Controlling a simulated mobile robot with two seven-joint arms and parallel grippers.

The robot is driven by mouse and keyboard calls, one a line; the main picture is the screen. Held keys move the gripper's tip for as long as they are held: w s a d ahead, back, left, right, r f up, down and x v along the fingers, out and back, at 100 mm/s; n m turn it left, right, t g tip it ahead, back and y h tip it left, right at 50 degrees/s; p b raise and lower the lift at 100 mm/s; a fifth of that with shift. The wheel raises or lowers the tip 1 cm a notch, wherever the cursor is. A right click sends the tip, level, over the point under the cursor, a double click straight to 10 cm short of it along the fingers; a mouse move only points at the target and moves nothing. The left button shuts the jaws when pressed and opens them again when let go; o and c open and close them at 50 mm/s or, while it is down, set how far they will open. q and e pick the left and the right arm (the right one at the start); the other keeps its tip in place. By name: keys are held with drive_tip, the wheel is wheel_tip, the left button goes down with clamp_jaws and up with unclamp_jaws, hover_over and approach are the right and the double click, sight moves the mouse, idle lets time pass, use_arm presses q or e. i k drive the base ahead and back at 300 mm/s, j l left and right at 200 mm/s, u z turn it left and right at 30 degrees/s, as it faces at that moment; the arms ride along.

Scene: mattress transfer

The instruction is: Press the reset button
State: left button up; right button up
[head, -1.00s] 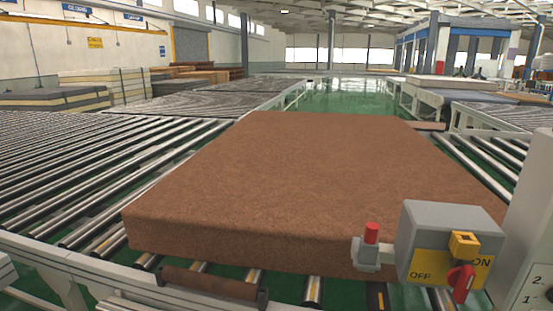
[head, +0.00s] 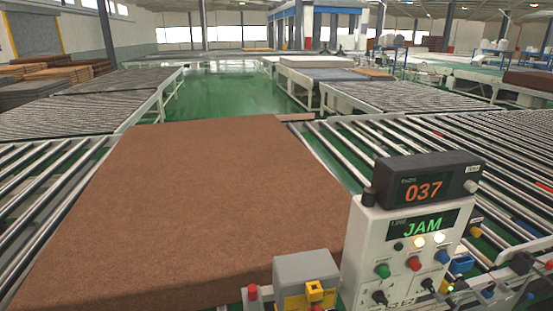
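A white control panel (head: 365,245) stands at the lower right in the head view. Its front carries a green button (head: 383,271), a red button (head: 414,264) and a blue button (head: 442,257) in a row. Their small labels are too blurred to read, so I cannot tell which is the reset button. A lit display (head: 423,226) above them reads JAM in green. A dark counter box (head: 424,188) on top reads 037 in orange. Two lamps below the JAM display glow yellow and white. Neither of my grippers can be made out.
A large brown mattress (head: 190,210) lies on the roller conveyor at left and centre. A grey switch box (head: 303,268) with a yellow part and a red button (head: 252,292) stand left of the panel. Dark and blue fittings crowd the lower right. Green floor lies beyond.

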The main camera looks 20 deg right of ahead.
sight(442, 257)
drive_tip(key=z, duration=1.45)
